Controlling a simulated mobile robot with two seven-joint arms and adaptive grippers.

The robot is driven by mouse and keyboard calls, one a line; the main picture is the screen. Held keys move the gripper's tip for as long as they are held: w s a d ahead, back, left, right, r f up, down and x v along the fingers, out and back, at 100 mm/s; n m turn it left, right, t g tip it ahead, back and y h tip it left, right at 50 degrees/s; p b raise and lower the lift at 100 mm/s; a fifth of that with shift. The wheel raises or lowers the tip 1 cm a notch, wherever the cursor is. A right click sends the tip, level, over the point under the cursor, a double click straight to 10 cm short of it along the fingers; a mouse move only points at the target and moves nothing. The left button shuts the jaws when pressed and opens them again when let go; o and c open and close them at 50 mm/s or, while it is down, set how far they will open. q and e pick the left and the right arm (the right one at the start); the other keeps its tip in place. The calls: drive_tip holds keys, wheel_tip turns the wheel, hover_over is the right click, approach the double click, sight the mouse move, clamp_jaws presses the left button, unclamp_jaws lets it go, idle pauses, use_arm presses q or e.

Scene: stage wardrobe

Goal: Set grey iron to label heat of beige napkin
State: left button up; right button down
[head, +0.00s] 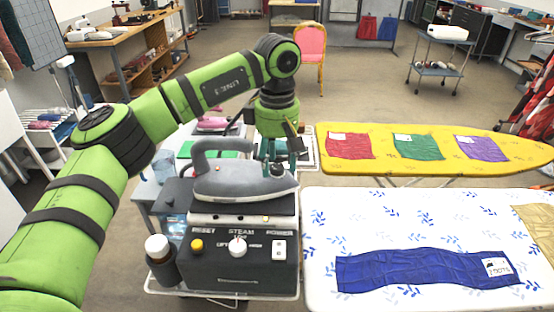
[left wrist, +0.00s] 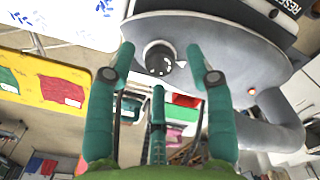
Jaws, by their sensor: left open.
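The grey iron (head: 240,184) rests on a black steam station (head: 240,258) in the head view. My left gripper (head: 279,164) is over the iron's right-hand end, with its fingers pointing down. In the left wrist view my left gripper (left wrist: 160,68) is open, its fingers spread around a dark round dial (left wrist: 160,58) on the iron. I cannot tell whether they touch it. The dial's setting is not readable. The beige napkin (head: 538,228) lies at the right edge of the white board, cut off by the picture; its label is not in view.
A blue cloth (head: 415,270) with a white label (head: 497,267) lies on the white patterned board (head: 330,218). Behind it, a yellow board (head: 378,140) holds red, green and purple cloths. A white bottle (head: 157,248) stands left of the station. Open floor lies beyond.

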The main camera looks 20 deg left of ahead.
sight(277, 166)
use_arm(q)
wheel_tip(277, 166, up, 12)
drive_tip(key=shift+f, duration=0.25)
idle(0.4)
